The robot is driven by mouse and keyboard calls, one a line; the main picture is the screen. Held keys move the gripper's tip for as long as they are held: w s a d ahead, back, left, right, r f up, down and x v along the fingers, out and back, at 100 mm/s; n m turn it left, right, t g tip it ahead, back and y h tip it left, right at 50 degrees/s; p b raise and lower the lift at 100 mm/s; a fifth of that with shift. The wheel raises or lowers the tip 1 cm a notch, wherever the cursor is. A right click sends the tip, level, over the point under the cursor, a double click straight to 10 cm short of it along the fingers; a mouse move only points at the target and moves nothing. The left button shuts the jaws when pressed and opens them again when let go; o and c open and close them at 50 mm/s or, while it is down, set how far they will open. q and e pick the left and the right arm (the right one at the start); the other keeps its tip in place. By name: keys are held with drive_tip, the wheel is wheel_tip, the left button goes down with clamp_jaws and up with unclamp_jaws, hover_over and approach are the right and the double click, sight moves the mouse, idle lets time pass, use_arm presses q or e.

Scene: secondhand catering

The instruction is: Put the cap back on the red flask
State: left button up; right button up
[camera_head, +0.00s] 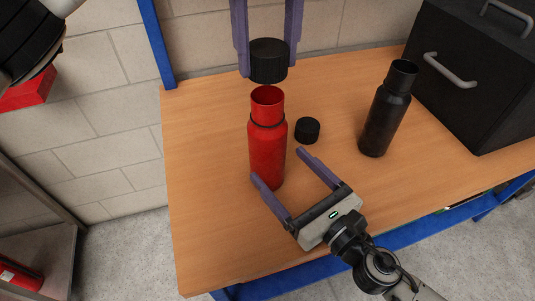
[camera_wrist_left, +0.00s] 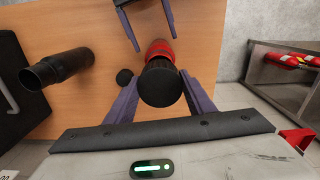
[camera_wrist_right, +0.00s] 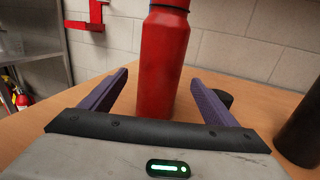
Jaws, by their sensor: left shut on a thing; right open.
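The red flask (camera_head: 267,150) stands upright and open on the wooden table, its neck bare; it also shows in the right wrist view (camera_wrist_right: 163,60) and partly in the left wrist view (camera_wrist_left: 160,47). My left gripper (camera_head: 267,62) is shut on a large black ribbed cap (camera_head: 269,60) and holds it just above the flask's mouth, apart from it. In the left wrist view the cap (camera_wrist_left: 161,84) hides most of the flask. My right gripper (camera_head: 279,167) is open near the table's front, its fingers on either side of the flask's lower body; contact cannot be told.
A smaller black cap (camera_head: 307,130) lies on the table right of the red flask. A black flask (camera_head: 387,110) stands further right, before a dark cabinet (camera_head: 475,75) with handles. A blue post (camera_head: 157,45) rises at the table's back left. The table's left part is clear.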

sight(268, 96)
drive_tip(key=x, duration=0.6)
drive_tip(key=shift+w+a, duration=0.25)
drive_tip(key=shift+w, duration=0.1)
drive_tip(key=shift+c, duration=0.5)
drive_tip(key=c, duration=1.4)
use_arm(q)
drive_tip(key=shift+f, duration=2.5)
use_arm(e)
drive_tip(key=shift+c, duration=0.6)
use_arm(q)
drive_tip(key=shift+s+f, duration=0.1)
drive_tip(key=shift+f, duration=0.8)
drive_tip(key=shift+f, duration=0.55)
